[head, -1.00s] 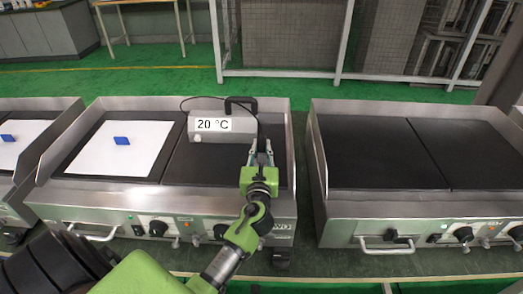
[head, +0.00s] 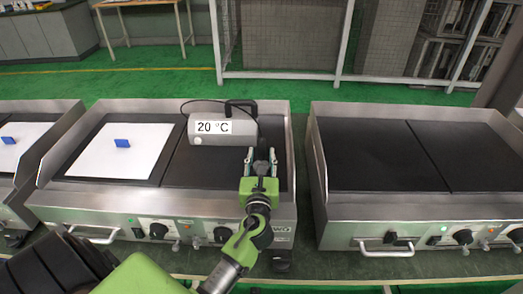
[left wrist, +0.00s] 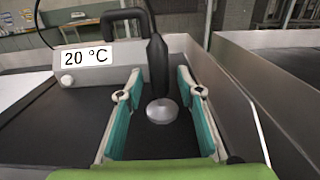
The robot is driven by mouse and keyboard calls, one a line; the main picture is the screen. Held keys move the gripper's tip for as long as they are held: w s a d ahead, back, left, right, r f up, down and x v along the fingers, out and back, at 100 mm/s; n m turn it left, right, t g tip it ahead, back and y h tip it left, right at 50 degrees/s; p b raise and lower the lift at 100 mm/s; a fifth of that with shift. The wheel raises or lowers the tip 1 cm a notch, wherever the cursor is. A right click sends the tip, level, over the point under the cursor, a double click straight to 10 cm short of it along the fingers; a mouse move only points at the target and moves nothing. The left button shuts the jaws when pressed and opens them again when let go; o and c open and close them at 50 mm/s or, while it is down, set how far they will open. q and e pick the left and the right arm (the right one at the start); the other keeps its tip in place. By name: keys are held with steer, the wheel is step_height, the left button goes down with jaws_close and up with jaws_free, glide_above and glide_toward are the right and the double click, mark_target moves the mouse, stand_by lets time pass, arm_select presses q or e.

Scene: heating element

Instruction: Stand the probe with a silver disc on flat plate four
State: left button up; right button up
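The probe has a black handle (left wrist: 158,66) and a silver disc (left wrist: 161,111) at its lower end. In the left wrist view it stands upright, disc down, on the dark right-hand plate of the middle griddle (head: 215,174). My left gripper (head: 263,156) is over that plate near its right wall. In the left wrist view its teal fingers (left wrist: 158,95) are open, one on each side of the probe, with visible gaps. In the head view the probe is mostly hidden by the gripper. My right gripper is not in view.
A grey meter (head: 222,129) reading 20 °C, with a black handle and cable, sits behind the probe. A white sheet (head: 100,155) with a blue tag lies on the left plate. The right griddle (head: 375,155) is bare. Raised metal walls edge the griddles.

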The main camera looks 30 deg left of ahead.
arm_select(q)
steer(key=v, duration=0.8)
steer(key=shift+s+d, duration=0.15)
steer(key=shift+s+d+r, duration=0.1)
steer(key=shift+s+d, duration=0.15)
steer(key=shift+s, duration=0.2)
